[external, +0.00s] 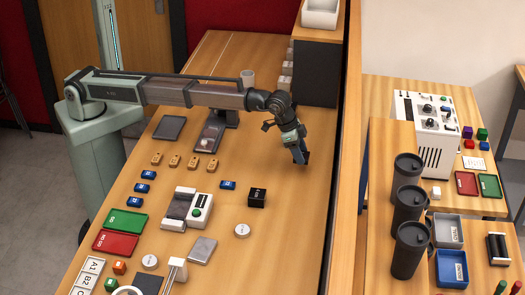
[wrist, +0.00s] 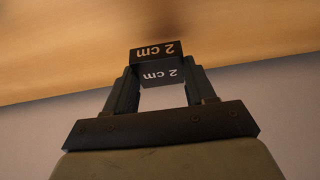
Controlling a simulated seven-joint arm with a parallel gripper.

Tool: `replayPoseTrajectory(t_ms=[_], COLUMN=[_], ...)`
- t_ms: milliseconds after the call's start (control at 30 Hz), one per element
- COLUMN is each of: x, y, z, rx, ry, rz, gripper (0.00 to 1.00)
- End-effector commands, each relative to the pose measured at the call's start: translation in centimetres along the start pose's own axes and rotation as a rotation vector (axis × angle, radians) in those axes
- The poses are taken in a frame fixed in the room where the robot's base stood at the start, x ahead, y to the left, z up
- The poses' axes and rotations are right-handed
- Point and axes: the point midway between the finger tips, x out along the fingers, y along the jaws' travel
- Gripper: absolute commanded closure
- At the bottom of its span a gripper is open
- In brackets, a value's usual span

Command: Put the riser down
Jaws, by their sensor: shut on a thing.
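The riser (wrist: 158,75) is a small black block with "2 cm" in white on two faces, upside down in the wrist view. My gripper (wrist: 163,84) is shut on it, with one finger on each side. In the external view my gripper (external: 300,157) points down over the right part of the wooden table (external: 290,215), close to its right edge. The riser is hard to make out there against the dark fingers. I cannot tell whether it touches the tabletop.
Another black labelled block (external: 257,197) stands on the table to the lower left of my gripper. Bare wood surrounds my gripper. A raised wooden edge (external: 343,180) runs along the right.

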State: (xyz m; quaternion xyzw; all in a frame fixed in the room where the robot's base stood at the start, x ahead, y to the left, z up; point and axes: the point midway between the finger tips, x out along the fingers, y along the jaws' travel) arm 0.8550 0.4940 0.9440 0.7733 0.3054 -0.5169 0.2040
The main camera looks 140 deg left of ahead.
Motion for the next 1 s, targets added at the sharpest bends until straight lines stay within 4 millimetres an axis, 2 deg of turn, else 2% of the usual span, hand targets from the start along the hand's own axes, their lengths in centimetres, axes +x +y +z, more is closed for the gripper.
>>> replayPoseTrajectory(t_ms=[100,267,367,467,567,767,1000], x=[-2.0,-3.8,-4.2,-4.4,-4.5,-5.3,-7.1], y=[0.0,-0.1,-1.1,-3.2,-6.7,-15.5,-25.5], z=[-0.9,-1.7,-2.0,-2.5,-3.1,-3.3,-0.4], rx=[0.0,-0.001,-0.01,-0.032,-0.067,-0.152,-0.253], ry=[0.002,0.002,0.0,0.0,0.001,0.002,0.0], rz=[0.0,0.0,-0.004,-0.013,-0.028,-0.063,-0.105], gripper=[0.8,0.8,0.8,0.8,0.8,0.8,0.8])
